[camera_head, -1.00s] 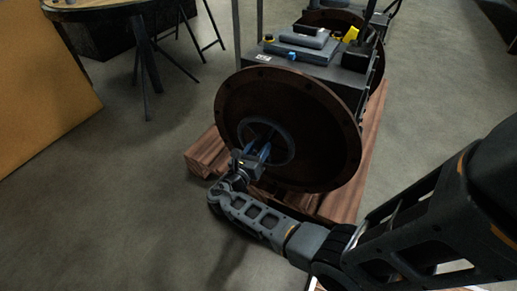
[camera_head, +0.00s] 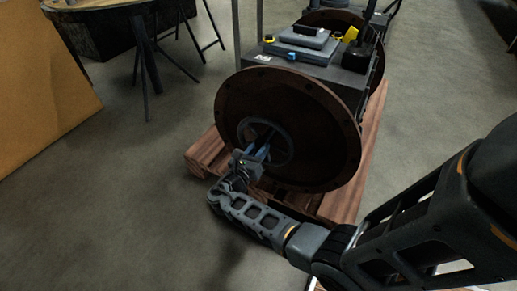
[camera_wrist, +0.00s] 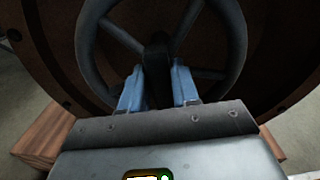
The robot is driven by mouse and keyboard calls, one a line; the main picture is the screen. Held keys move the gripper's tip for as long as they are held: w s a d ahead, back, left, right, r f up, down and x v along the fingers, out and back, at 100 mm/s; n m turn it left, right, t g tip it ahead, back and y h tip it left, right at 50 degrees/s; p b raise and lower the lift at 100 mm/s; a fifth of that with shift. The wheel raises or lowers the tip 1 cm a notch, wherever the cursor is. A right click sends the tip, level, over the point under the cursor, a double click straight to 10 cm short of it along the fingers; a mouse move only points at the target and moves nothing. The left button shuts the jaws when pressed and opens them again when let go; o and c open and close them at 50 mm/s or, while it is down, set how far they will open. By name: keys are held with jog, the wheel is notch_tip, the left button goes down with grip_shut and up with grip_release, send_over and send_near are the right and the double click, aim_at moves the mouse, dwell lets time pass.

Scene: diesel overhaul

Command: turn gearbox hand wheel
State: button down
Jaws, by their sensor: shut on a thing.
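The gearbox hand wheel (camera_head: 290,146) is a grey-blue spoked ring at the centre of a large brown round flange (camera_head: 325,135). In the wrist view the wheel's rim (camera_wrist: 237,45) and spokes fill the upper part. My gripper (camera_head: 262,150) reaches to the wheel from the front, low in the head view. In the wrist view its two blue fingers (camera_wrist: 158,88) stand on either side of a dark part at the wheel's middle and are shut on it. The exact contact is in shadow.
The gearbox body (camera_head: 345,77) carries loose-looking grey boxes and a yellow item (camera_head: 350,34) on top. It rests on a wooden pallet (camera_head: 205,155). A round table (camera_head: 90,4) and an orange-yellow panel (camera_head: 45,85) are at left. Grey floor (camera_head: 150,180) is clear between.

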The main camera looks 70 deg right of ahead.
jog(key=shift+s+m+b, duration=0.15)
jog(key=shift+m+b, duration=0.1)
jog(key=shift+m, duration=1.7)
jog(key=shift+s+m+b, duration=0.1)
jog(key=shift+m+b, duration=0.15)
jog(key=shift+m, duration=1.7)
jog(key=shift+a, duration=0.1)
jog(key=c, duration=0.9)
grip_release()
jog(key=a, duration=0.4)
jog(key=a+p, duration=0.1)
jog(key=a, duration=0.2)
jog(key=shift+w+a+p, duration=0.2)
jog(key=shift+a+p, duration=0.1)
jog(key=shift+a, duration=0.1)
